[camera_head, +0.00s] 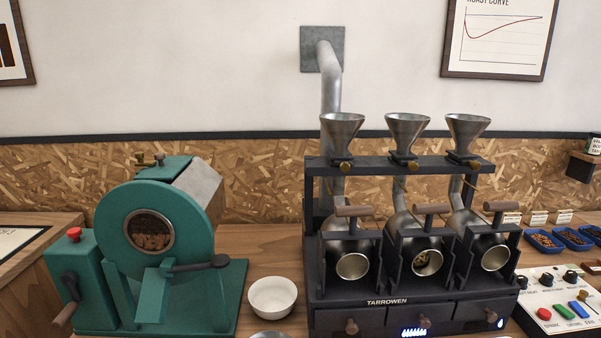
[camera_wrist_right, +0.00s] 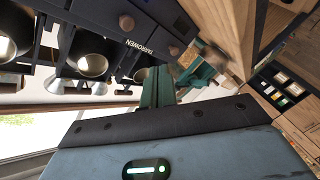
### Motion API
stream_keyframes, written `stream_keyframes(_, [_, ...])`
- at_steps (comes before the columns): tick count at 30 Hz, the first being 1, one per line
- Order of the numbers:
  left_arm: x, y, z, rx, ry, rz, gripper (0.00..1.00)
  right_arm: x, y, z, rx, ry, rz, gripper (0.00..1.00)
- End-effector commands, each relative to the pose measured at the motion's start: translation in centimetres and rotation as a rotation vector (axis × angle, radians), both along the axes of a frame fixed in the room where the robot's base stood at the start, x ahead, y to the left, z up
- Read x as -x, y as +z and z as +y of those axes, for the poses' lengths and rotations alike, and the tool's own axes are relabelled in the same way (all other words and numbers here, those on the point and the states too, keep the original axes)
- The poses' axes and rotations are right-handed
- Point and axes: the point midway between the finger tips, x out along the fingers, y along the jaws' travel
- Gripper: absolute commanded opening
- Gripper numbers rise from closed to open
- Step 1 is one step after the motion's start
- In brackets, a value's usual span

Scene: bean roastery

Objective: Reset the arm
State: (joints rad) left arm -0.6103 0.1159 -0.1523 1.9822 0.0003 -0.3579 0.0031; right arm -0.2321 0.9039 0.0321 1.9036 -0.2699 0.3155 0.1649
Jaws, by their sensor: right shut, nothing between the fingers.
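My right gripper (camera_wrist_right: 157,80) shows in the right wrist view, its blue-grey housing and dark plate filling the bottom. Its fingers are shut together with nothing between them. Behind it, the dark three-barrel sample roaster (camera_head: 372,312) appears turned over in the wrist view (camera_wrist_right: 112,52). Neither of my arms shows in the head view, and my left gripper is not in view.
In the head view, a green drum roaster (camera_head: 110,225) stands left and a white bowl (camera_head: 272,297) sits between the roasters. A control panel (camera_head: 560,300) and blue trays of beans (camera_head: 545,241) are at right. Bare counter (camera_head: 262,245) shows between the roasters.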

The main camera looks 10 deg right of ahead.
Motion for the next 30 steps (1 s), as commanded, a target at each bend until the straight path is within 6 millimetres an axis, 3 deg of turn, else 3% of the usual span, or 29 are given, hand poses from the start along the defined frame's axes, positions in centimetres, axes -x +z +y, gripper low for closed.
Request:
stream_keyframes(3, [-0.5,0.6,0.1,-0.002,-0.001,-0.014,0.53,3.2,-5.0,1.4,-0.127,-0.159,0.138,0.0])
stream_keyframes(9, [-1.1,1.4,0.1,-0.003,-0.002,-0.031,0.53,9.8,-12.7,5.4,-0.306,-0.399,0.408,0.0])
stream_keyframes(15, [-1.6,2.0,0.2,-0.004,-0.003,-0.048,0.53,17.0,-18.0,11.3,-0.458,-0.583,0.691,0.0])
stream_keyframes(18, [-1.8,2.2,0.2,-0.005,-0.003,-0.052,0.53,19.6,-19.3,13.9,-0.511,-0.637,0.797,0.0])
stream_keyframes(22, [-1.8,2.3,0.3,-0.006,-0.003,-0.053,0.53,21.6,-20.1,16.0,-0.55,-0.673,0.881,0.0])
stream_keyframes(30, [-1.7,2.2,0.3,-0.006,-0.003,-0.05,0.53,22.2,-20.4,16.6,-0.559,-0.684,0.91,0.0])
